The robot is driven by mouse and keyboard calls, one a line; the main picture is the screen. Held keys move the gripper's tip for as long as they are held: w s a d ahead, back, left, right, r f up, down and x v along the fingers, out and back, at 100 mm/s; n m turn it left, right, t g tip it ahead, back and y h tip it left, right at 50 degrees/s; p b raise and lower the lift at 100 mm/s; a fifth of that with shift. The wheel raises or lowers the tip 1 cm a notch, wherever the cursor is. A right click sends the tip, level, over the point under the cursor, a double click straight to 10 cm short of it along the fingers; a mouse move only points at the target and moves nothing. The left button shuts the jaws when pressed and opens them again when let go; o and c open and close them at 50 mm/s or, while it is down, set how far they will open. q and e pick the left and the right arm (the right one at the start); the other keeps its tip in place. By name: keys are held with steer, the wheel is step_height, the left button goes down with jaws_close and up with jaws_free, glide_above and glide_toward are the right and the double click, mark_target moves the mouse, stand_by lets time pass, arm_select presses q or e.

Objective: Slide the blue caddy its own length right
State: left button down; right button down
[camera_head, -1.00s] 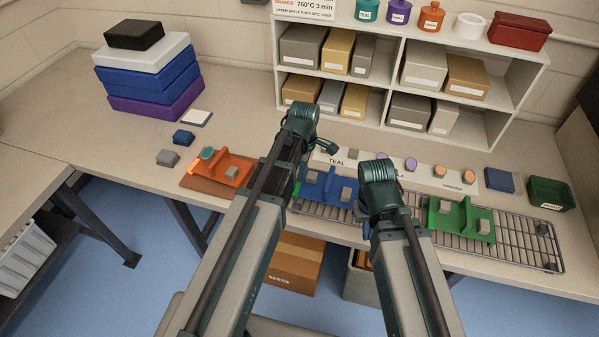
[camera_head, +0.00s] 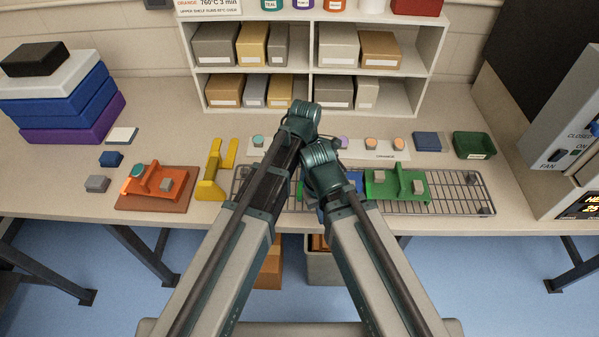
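The blue caddy (camera_head: 358,178) is on the wire rack (camera_head: 456,187), mostly hidden behind my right arm. Only a small blue part with a grey block shows. It sits close to the left of the green caddy (camera_head: 397,185); I cannot tell whether they touch. My two arms come up from below, with their upper ends close together over the rack. Both sets of gripper fingers are hidden behind the arms, so their contact with the caddy cannot be seen.
A yellow caddy (camera_head: 211,176) stands left of the rack, and an orange caddy (camera_head: 155,186) on a brown board is farther left. Behind are labelled discs (camera_head: 371,144), a dark green bin (camera_head: 475,145) and shelves (camera_head: 443,50). A grey machine (camera_head: 570,120) stands at the right.

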arm_select(q)
steer(key=shift+a, duration=0.1)
stand_by(0.4)
steer(key=shift+a, duration=1.75)
steer(key=shift+a+r+p, duration=0.2)
steer(key=shift+r+p, duration=0.4)
step_height(320, 180, up, 9)
steer(key=p, duration=0.8)
steer(key=shift+p, duration=0.4)
steer(key=shift+f, duration=0.15)
